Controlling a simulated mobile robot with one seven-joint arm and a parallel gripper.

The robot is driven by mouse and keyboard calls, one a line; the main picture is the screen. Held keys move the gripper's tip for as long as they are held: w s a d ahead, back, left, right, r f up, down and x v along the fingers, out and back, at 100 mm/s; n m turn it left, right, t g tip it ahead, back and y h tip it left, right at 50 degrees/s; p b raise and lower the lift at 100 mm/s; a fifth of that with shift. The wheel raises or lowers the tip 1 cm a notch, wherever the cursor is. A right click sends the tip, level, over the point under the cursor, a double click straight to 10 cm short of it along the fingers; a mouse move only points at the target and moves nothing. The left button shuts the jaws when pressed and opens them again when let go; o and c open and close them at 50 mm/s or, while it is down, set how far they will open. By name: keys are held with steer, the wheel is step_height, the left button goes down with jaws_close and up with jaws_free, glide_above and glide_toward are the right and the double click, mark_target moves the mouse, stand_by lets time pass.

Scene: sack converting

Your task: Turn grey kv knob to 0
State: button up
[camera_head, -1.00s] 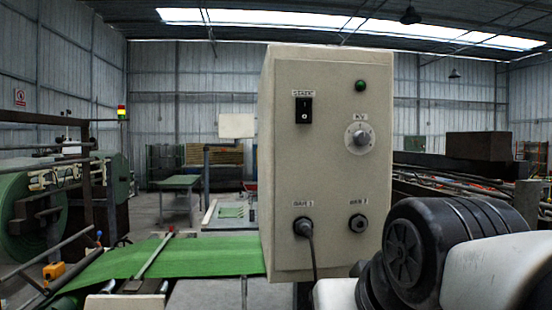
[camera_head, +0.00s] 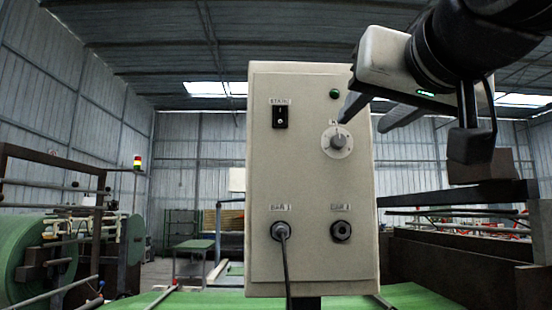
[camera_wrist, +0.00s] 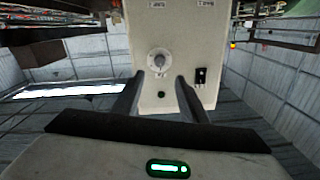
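The grey kV knob (camera_head: 337,140) is a round knob on a pale dial plate, on the front of a beige control box (camera_head: 310,180). Its scale marks are too small to read, and the KV label above it is partly hidden by a finger. My gripper (camera_head: 364,115) is at the upper right of the box, its two dark fingers apart and nothing between them. In the wrist view, the knob (camera_wrist: 159,61) lies beyond the open fingertips (camera_wrist: 159,78), roughly centred between them. The fingers look apart from the knob.
The box also carries a black rocker switch (camera_head: 280,115), a green lamp (camera_head: 335,93), a socket with a plugged cable (camera_head: 281,231) and an empty-looking socket (camera_head: 341,231). Green sheet (camera_head: 420,298) runs below. Dark machinery (camera_head: 450,260) stands at right.

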mark_target(340, 141)
steer(key=w, duration=1.1)
steer(key=shift+w+a, duration=0.1)
steer(key=shift+a, duration=0.15)
jaws_close()
